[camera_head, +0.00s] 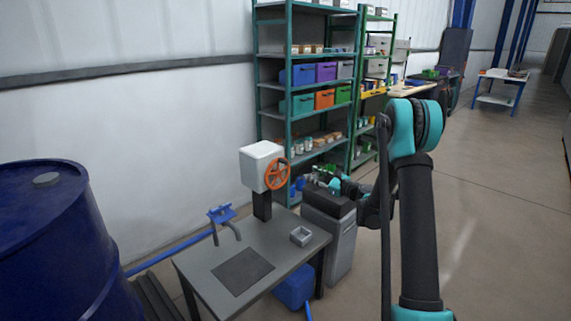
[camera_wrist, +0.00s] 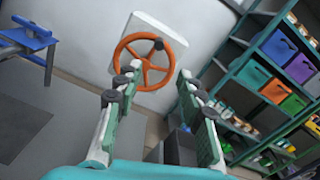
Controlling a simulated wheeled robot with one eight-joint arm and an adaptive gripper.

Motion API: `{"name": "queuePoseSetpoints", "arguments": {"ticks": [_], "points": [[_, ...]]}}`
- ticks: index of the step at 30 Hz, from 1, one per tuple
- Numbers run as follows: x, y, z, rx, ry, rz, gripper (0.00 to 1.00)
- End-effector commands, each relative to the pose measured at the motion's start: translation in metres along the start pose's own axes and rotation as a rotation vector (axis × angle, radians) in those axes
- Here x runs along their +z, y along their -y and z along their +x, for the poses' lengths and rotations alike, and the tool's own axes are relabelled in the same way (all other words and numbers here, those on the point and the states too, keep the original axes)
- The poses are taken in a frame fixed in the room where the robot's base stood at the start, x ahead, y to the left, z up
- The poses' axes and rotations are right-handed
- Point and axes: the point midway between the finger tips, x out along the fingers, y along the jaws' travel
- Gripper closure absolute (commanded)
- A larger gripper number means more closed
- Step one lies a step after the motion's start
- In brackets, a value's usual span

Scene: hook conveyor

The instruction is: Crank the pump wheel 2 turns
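The orange pump wheel (camera_head: 277,173) is mounted on the front of a white box (camera_head: 262,150) on a dark post at the table's back. In the wrist view, the spoked wheel (camera_wrist: 145,62) faces me, with a dark knob (camera_wrist: 158,44) at the upper right of its rim. My gripper (camera_wrist: 160,74) is open, with its two fingers apart and nothing between them. The fingertips point toward the wheel and overlap its lower part in the picture. I cannot tell whether they touch it. In the head view my gripper (camera_head: 318,176) is small, right of the wheel.
The grey table (camera_head: 205,262) holds a blue clamp-like fixture (camera_head: 222,214) and a small grey tray (camera_head: 301,236). A grey bin (camera_head: 341,245) stands at its right. A blue drum (camera_head: 50,245) is at left. Green shelves (camera_head: 289,75) stand behind. The floor at right is open.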

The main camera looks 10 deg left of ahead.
Motion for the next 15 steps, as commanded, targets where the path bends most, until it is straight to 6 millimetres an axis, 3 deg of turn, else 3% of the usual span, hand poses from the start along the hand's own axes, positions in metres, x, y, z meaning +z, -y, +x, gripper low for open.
{"name": "queuePoseSetpoints", "arguments": {"ticks": [7, 15], "points": [[0.003, -0.004, 0.011, -0.009, -0.008, 0.046, 0.61], [0.003, -0.004, 0.062, -0.007, -0.007, 0.044, 0.61]]}}
